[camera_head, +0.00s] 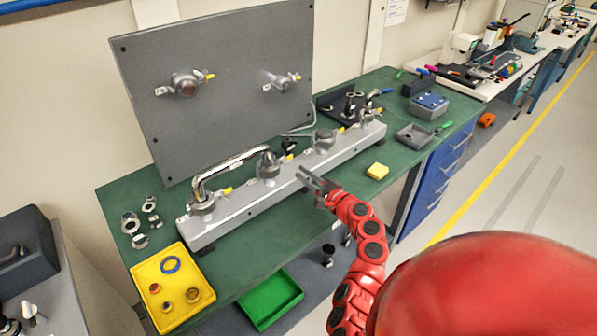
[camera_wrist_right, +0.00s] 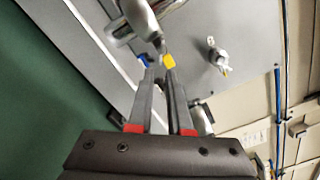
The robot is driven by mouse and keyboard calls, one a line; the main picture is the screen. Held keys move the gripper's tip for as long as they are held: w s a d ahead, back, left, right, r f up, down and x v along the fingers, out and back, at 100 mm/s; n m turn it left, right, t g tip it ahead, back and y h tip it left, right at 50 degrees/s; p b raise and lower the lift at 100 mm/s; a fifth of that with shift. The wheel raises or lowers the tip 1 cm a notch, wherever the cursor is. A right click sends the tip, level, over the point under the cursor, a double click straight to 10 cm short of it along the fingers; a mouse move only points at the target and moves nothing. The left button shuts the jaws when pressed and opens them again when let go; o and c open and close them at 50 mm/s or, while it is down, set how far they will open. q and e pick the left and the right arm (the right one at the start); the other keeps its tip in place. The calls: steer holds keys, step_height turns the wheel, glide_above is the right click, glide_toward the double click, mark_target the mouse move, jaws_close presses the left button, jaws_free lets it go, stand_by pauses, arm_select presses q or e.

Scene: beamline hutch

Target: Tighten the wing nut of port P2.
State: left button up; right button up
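A grey rail (camera_head: 235,216) on the green bench carries several metal ports, each with a yellow tab at its clamp. No port label is readable, so I cannot tell for certain which is P2. A bent metal pipe (camera_head: 228,165) joins the two nearest ports. My right gripper (camera_head: 303,174) is just right of the second port (camera_head: 267,170) and its yellow tab (camera_head: 291,157). In the wrist view, the gripper's fingertips (camera_wrist_right: 160,75) stand slightly apart, with a yellow tab (camera_wrist_right: 170,60) just beyond them. Contact is unclear. My left gripper is out of view.
A grey upright panel (camera_head: 237,50) with two ports stands behind the rail. A yellow tray (camera_head: 182,252) with rings lies front left; a green tray (camera_head: 270,300) is below. Bench surface between rail and block is clear.

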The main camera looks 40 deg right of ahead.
steer(key=s+d+b, duration=0.1)
steer(key=s+b, duration=0.2)
steer(key=s, duration=1.1)
steer(key=shift+d, duration=0.1)
